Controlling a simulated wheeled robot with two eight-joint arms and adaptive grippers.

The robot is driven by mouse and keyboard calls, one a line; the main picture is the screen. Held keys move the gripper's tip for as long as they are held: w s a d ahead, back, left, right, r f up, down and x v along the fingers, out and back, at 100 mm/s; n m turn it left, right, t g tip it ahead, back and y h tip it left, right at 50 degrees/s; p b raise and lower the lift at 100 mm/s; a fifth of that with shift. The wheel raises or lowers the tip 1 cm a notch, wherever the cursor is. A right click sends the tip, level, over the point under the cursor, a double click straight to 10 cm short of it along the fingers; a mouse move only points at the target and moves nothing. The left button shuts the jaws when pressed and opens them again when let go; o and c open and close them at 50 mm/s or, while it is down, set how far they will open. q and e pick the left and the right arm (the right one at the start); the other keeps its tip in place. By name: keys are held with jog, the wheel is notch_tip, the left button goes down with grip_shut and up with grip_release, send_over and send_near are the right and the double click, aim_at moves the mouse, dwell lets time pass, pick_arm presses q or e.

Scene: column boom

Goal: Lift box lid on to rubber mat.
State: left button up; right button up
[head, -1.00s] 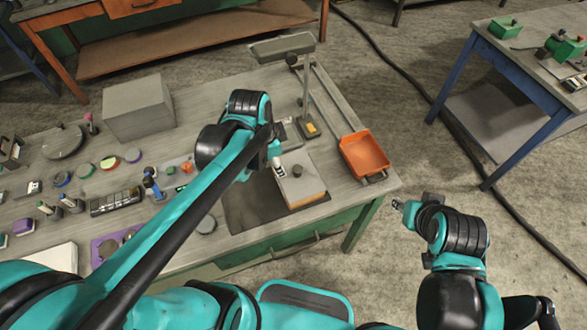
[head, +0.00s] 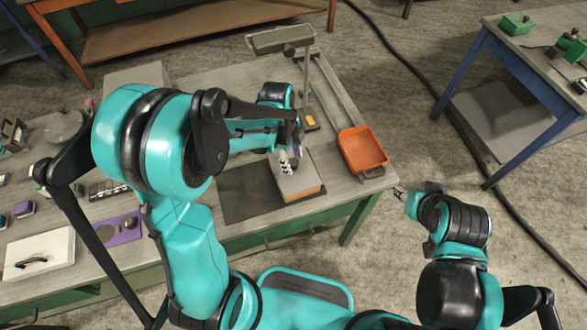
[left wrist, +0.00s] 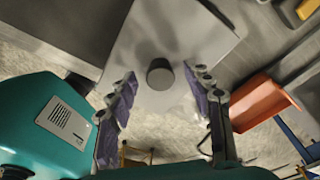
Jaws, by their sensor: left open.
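The box (head: 308,194) has a light wooden side and stands at the table's front right, beside or on the edge of the dark rubber mat (head: 238,196). Its flat grey lid (head: 298,183) lies on top. My left gripper (head: 287,164) is over the lid, fingers pointing down. In the left wrist view the lid (left wrist: 180,30) fills the upper middle, and its round dark knob (left wrist: 160,74) shows between the open, apart fingers (left wrist: 163,95). The gripper hides the knob in the head view. My right gripper (head: 401,193) hangs beyond the table's right edge, too small to read.
An orange tray (head: 362,150) sits right of the box, at the table edge. A lamp-like stand (head: 305,90) rises behind. A white panel with a black handle (head: 38,252) lies at the left. The mat's visible left part is bare.

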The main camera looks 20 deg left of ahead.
pick_arm(q)
jog(key=shift+d+f, duration=0.1)
jog(key=shift+f, duration=0.3)
grip_shut()
jog(key=shift+r, duration=0.1)
